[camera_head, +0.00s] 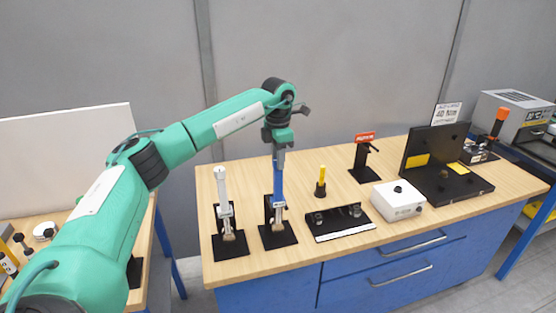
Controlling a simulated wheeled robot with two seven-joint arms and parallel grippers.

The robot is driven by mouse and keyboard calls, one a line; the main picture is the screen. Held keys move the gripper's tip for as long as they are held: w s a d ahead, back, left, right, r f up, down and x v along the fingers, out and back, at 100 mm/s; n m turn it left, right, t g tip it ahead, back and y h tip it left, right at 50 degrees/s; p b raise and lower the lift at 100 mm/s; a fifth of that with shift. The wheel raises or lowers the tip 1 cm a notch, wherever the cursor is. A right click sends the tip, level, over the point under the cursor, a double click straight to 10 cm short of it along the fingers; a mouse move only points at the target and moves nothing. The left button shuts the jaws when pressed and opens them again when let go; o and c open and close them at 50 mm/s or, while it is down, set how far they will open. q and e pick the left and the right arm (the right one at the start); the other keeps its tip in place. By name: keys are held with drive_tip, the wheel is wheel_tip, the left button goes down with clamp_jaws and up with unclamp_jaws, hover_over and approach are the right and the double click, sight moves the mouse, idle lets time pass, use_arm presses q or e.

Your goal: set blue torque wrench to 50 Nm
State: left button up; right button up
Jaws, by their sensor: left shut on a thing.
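The blue torque wrench (278,180) stands upright in a black stand (277,236) on the wooden workbench. My left gripper (280,150) points down from above and is shut on the top end of the blue wrench. Its fingers partly hide that end. The scale on the wrench is too small to read. My right gripper is not in view.
A white wrench (222,190) stands in its own black stand just left. To the right are a yellow-handled tool (321,181), a black tray (343,224), a white box (398,200), a red-labelled stand (363,158) and an open black case (438,182). A sign (446,113) reads 40 Nm.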

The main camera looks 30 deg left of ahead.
use_arm(q)
drive_tip(key=m, duration=0.5)
drive_tip(key=shift+m+b, duration=0.3)
drive_tip(key=shift+b, duration=0.05)
drive_tip(key=shift+m, duration=0.6)
drive_tip(key=o, duration=1)
drive_tip(key=shift+r, duration=0.2)
drive_tip(key=shift+r+b, duration=1.45)
drive_tip(key=shift+r, duration=5.3)
